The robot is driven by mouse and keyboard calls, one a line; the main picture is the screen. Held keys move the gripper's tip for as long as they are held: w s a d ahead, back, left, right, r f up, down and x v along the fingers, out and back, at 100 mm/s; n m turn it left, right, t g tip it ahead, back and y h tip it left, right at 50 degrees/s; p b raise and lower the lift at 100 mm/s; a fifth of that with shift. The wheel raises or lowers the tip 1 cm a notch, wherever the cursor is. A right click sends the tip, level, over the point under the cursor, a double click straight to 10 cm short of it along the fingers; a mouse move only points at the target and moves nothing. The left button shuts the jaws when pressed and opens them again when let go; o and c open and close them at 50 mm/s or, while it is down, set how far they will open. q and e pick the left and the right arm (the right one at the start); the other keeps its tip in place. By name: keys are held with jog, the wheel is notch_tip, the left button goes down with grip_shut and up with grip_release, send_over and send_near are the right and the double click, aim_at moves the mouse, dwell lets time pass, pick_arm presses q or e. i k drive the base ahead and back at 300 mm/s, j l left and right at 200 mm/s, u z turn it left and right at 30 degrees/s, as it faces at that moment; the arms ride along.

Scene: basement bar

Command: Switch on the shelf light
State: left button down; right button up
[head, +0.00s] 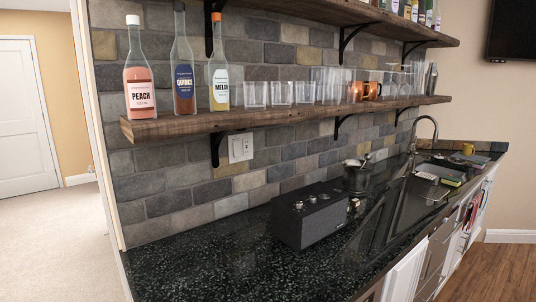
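A white wall plate (241,147) is on the stone-tiled wall, just under the lower wooden shelf (180,126) and right of a black bracket. It looks like a switch or outlet plate; its details are too small to tell. The upper wooden shelf (385,24) runs above. I cannot make out a separate lamp on either shelf or whether any shelf light is lit. Neither of my grippers is in view.
The dark counter (190,260) holds a black speaker-like box (310,217), a metal bucket (357,178) and a sink tap (428,128). Bottles, including a peach one (139,90), and several glasses stand on the lower shelf. The counter's left part is clear.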

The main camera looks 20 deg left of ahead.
aim_at(237, 149)
jog(key=i+l+z, duration=0.25)
jog(key=i+l, duration=0.45)
jog(key=i, duration=0.05)
